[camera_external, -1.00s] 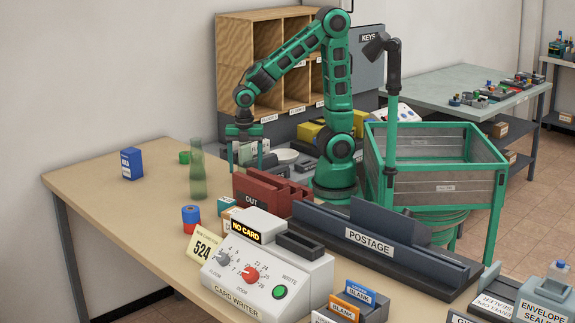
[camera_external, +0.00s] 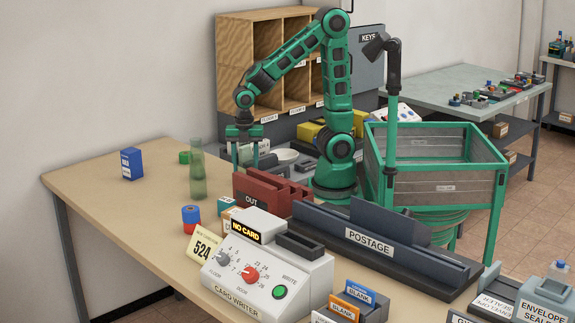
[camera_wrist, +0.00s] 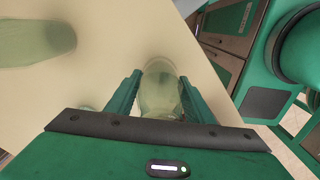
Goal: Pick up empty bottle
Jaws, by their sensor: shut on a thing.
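A see-through, pale greenish empty bottle (camera_wrist: 162,88) stands between the two green fingers of my gripper (camera_wrist: 160,100) in the wrist view. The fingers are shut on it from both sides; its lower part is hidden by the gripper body. In the external view my gripper (camera_external: 246,158) is low over the table, behind the red OUT tray, and the held bottle is too small to make out clearly. A second, tall translucent green bottle (camera_external: 197,172) stands upright to the left of my gripper, apart from it; it also shows in the wrist view (camera_wrist: 35,43).
The red OUT tray (camera_external: 262,190) is just in front of my gripper. The card writer (camera_external: 265,270) fills the front. The table's left part is mostly clear.

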